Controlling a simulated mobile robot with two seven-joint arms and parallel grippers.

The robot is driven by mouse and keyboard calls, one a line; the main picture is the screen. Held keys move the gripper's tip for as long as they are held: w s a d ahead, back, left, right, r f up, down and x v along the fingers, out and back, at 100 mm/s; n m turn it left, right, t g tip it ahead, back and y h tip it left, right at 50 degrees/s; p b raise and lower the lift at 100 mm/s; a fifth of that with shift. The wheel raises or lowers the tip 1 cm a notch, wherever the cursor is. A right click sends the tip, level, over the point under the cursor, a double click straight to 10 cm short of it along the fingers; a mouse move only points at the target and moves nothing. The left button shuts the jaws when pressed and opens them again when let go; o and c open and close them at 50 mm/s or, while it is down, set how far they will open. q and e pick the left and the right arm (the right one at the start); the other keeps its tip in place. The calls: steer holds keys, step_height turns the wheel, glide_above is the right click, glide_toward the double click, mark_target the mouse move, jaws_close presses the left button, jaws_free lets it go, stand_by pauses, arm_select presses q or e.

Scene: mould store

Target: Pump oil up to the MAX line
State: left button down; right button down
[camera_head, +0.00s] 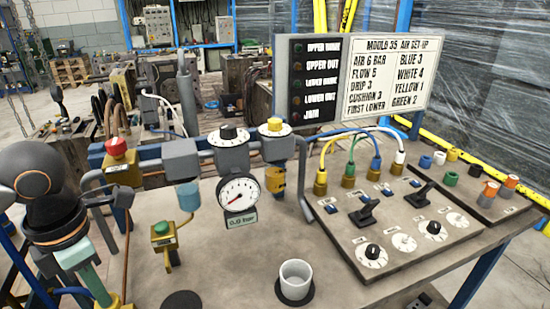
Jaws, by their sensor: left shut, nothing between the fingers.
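The lubricator (277,150) has a yellow knob on top and an amber bowl (277,182) hanging below. The bowl is small in view, and I cannot read a MAX line or oil level. My left gripper (70,248) is at the left edge, below a dark rounded arm link. It is shut and empty, well left of the lubricator, and its fingertips are hard to make out. A green tube with a brass end (100,287) shows just below it; I cannot tell whether they touch. My right gripper is out of view.
A pressure gauge (238,194) hangs left of the lubricator. A red knob (117,147) and a green button (162,229) stand nearer my left arm. A white cup (296,279) is at the bench front. A control panel (400,220) with coloured hoses fills the right; a sign (385,75) stands behind.

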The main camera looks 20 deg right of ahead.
arm_select(q)
steer(key=shift+f+b, duration=0.75)
steer(key=shift+f, duration=0.25)
steer(key=shift+r+p, duration=1.15)
steer(key=shift+r, duration=0.85)
steer(key=shift+f, duration=0.2)
steer(key=shift+f+b, duration=0.35)
steer(key=shift+b, duration=0.15)
steer(key=shift+f+b, duration=0.95)
steer(key=shift+f, duration=0.1)
steer(key=shift+r, duration=0.1)
steer(key=shift+r+p, duration=0.9)
steer(key=shift+r, duration=0.6)
